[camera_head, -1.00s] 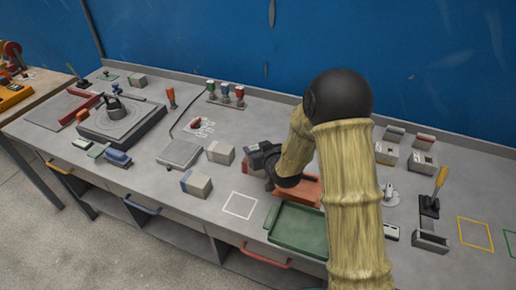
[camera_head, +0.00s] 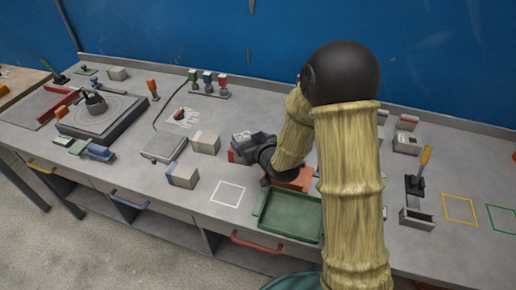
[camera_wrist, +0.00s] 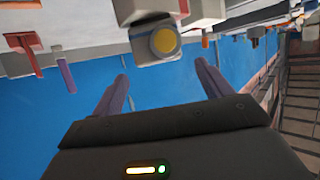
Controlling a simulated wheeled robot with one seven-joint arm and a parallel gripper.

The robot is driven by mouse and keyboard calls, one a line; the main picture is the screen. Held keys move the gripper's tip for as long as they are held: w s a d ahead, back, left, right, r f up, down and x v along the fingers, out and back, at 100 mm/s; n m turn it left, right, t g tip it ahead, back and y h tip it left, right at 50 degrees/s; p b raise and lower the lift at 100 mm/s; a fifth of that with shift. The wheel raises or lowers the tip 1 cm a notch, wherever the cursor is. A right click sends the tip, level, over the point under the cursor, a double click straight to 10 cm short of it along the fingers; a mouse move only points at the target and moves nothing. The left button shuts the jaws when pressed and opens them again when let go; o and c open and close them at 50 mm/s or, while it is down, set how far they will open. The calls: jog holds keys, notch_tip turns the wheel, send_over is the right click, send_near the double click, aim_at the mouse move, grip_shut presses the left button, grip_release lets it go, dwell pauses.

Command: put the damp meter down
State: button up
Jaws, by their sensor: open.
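My gripper (camera_wrist: 160,88) is open, with its two purple fingers apart and nothing held between them. In the head view my gripper (camera_head: 256,150) is low over the middle of the bench, partly hidden by my arm. A grey block with a yellow round face (camera_wrist: 157,44) is just beyond the fingertips in the wrist view; I cannot tell whether it is the damp meter. A small pale-topped item (camera_head: 241,136) shows beside my gripper in the head view, too small to name. I cannot pick out the damp meter for certain.
A green tray (camera_head: 288,220) lies at the bench front, with an orange-red tray (camera_head: 298,180) behind it, partly hidden by my arm. White (camera_head: 228,194) and yellow (camera_head: 460,209) outlined squares are empty. Pale blocks (camera_head: 205,142) stand left of my gripper.

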jog(key=v, duration=0.6)
jog(key=shift+s+b, duration=0.2)
jog(key=shift+b, duration=0.1)
jog(key=shift+d+r, duration=0.1)
jog(key=shift+r, duration=0.05)
jog(key=s+d+m+g+h, duration=0.2)
jog(key=s+d+g, duration=0.3)
jog(key=s, duration=0.3)
jog(key=s+d+f+m+g+h, duration=0.1)
jog(key=s+d+m+g+h, duration=0.2)
jog(key=s+d, duration=0.5)
jog(key=shift+s+f+g+h, duration=0.25)
jog(key=shift+s+g+h, duration=0.25)
jog(key=shift+g, duration=0.4)
